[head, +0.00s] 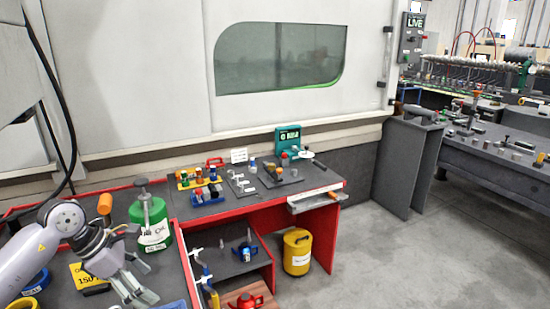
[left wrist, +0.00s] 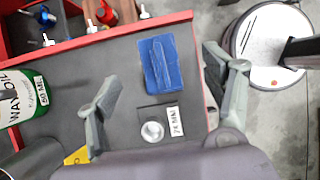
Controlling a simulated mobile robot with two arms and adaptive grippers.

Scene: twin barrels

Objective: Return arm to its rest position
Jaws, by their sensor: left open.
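My left arm comes in from the left in the head view, over the dark bench top (head: 65,295) at the lower left. My left gripper (head: 142,290) is open, with nothing visible between its fingers, and sits just in front of a green oil can (head: 152,225). In the left wrist view my left gripper (left wrist: 162,65) has its fingers spread wide, above a blue block (left wrist: 160,65) and a silver round piece (left wrist: 152,131) beside a "24 MM" label. The oil can (left wrist: 25,108) stands left of the fingers there. My right gripper is in neither view.
A red workbench (head: 265,208) with small parts, coloured blocks and a teal device (head: 288,139) stands against the machine. A yellow can (head: 297,254) stands below it. A yellow sign (head: 88,276) lies close to my left arm. Open grey floor lies to the right.

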